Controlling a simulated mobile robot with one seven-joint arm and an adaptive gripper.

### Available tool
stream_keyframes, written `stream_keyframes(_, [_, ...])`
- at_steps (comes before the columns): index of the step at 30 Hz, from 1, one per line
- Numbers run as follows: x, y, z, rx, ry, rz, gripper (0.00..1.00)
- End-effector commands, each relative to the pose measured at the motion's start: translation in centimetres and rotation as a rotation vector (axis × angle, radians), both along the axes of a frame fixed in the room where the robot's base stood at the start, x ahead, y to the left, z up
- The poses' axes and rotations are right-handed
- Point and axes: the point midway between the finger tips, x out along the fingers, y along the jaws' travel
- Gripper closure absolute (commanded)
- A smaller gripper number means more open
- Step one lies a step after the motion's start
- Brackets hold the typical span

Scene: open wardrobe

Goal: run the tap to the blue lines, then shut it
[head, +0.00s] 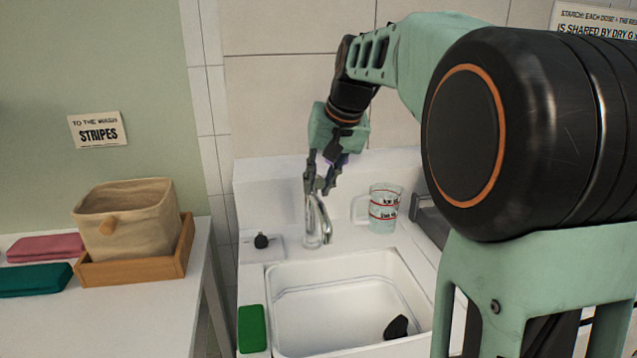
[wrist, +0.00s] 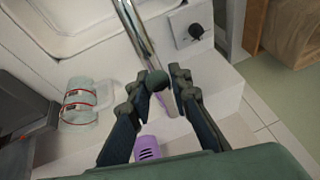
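The silver tap (head: 318,222) stands behind the white sink basin (head: 345,350), its spout curving over the basin. My gripper (head: 318,186) is above the tap, pointing down. The tap's spout also shows in the wrist view (wrist: 134,28). I see no running stream. A thin greyish line runs round the basin's inner wall; its colour is unclear. A black object (head: 397,327) lies in the basin. Any water there cannot be told.
A clear jug (head: 385,208) with red lines stands right of the tap. A dark knob on a white plate (head: 261,241) is left of it. A green block (head: 251,328) lies on the left rim. A fabric basket (head: 125,222) in a wooden tray stands farther left.

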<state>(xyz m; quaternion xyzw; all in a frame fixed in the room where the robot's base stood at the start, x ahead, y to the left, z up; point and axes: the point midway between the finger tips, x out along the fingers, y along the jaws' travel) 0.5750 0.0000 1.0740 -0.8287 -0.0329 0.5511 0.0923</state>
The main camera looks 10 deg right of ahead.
Motion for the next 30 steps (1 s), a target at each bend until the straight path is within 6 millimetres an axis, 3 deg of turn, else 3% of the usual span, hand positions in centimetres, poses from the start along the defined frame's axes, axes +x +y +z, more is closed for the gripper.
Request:
stream_keyframes(4, [0.0, 0.0, 0.0, 0.0, 0.0, 0.0, 1.0])
stream_keyframes(17, [0.0, 0.0, 0.2, 0.001, 0.003, 0.0, 1.0])
stream_keyframes(30, [0.3, 0.0, 1.7, -0.001, 0.099, 0.001, 1.0])
